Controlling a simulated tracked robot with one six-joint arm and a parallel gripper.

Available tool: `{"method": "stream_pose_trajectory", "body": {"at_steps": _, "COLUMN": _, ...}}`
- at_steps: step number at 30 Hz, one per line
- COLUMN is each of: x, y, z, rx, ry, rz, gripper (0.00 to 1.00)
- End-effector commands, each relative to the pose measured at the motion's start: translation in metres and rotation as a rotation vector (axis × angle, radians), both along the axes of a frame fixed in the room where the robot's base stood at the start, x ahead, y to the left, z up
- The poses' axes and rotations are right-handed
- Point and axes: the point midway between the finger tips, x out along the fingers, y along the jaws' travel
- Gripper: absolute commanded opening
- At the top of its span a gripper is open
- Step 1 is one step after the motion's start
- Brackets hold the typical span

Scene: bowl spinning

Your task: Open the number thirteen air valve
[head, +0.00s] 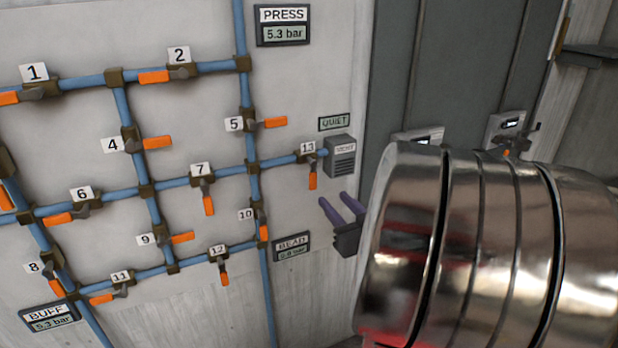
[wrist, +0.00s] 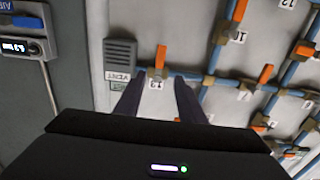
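The number thirteen valve (head: 308,155) sits on the blue pipe just left of the grey vent box (head: 341,156). Its orange handle (head: 312,181) hangs down, across the pipe. In the wrist view, which is upside down, this orange handle (wrist: 161,57) points up, with the 13 label (wrist: 156,85) beneath it. My gripper (head: 340,204) is open and empty, its two purple fingers apart, below and right of the handle in the head view. In the wrist view my gripper (wrist: 158,92) has its fingers either side of the label, with the handle beyond the tips.
The wall carries several other numbered valves on blue pipes; valve 10 (head: 262,222) is nearest on the left. A QUIET sign (head: 334,123) is above the vent box, a BEAD display (head: 291,246) below. The PRESS display (head: 283,24) reads 5.3 bar. Grey panels stand right.

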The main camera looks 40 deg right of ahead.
Motion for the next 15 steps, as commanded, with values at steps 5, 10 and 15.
{"method": "stream_pose_trajectory", "body": {"at_steps": 5, "x": 0.007, "y": -0.002, "z": 0.000, "rx": 0.000, "ry": 0.000, "rz": 0.001, "gripper": 0.36}}
{"method": "stream_pose_trajectory", "body": {"at_steps": 10, "x": 0.024, "y": -0.006, "z": 0.000, "rx": 0.000, "ry": 0.000, "rz": 0.002, "gripper": 0.36}}
{"method": "stream_pose_trajectory", "body": {"at_steps": 15, "x": 0.048, "y": -0.013, "z": 0.000, "rx": -0.001, "ry": 0.000, "rz": 0.003, "gripper": 0.36}}
